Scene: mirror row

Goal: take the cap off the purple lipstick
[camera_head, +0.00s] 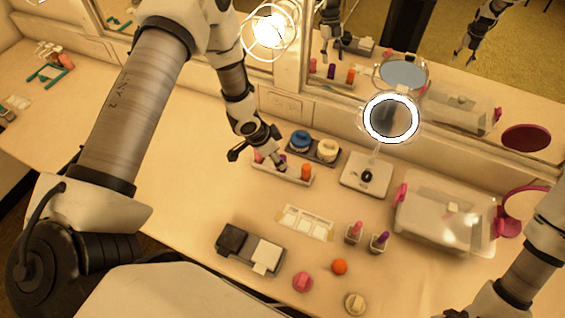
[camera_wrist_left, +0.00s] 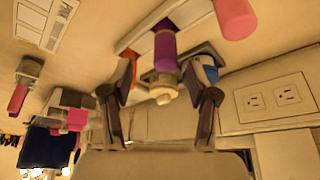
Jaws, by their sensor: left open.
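The purple lipstick (camera_wrist_left: 165,50) is a capped upright cylinder in a white rack (camera_wrist_left: 130,40), between a pink one (camera_wrist_left: 234,18) and an orange one (camera_wrist_left: 148,77), in the left wrist view. My left gripper (camera_wrist_left: 163,85) is open, its fingertips at either side of the purple lipstick's near end; I cannot tell whether they touch it.
A round lit mirror (camera_head: 391,118) stands to the right, beside a clear case (camera_head: 440,222). Small pink (camera_head: 355,229) and purple (camera_head: 380,239) items stand nearer.

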